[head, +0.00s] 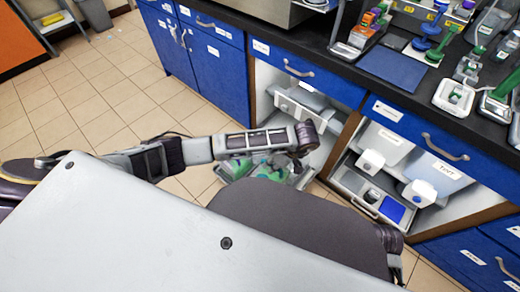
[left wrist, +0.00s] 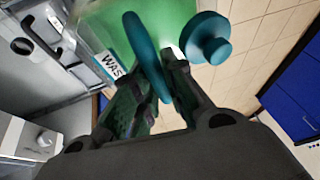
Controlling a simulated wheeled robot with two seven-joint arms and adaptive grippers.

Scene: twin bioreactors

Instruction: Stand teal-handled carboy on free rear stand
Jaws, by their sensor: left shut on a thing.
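The carboy (left wrist: 100,25) has a translucent green body, a teal loop handle (left wrist: 135,38), a teal cap (left wrist: 207,38) and a white label starting "WAS". In the left wrist view, my left gripper (left wrist: 154,72) is shut on the teal handle, with a dark finger on each side. In the head view, the green carboy (head: 266,172) shows below my left wrist, partly hidden by the arm, in front of the open left cabinet bay. I cannot tell whether its base touches anything. I cannot make out a free rear stand. My right gripper is not in view.
The right bay holds pale containers (head: 381,143) and a pulled-out tray (head: 357,187). The left bay holds a white device (head: 300,110). Blue drawer fronts (head: 300,68) and a crowded black counter (head: 340,62) stand above. Tiled floor (head: 120,95) is clear at left.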

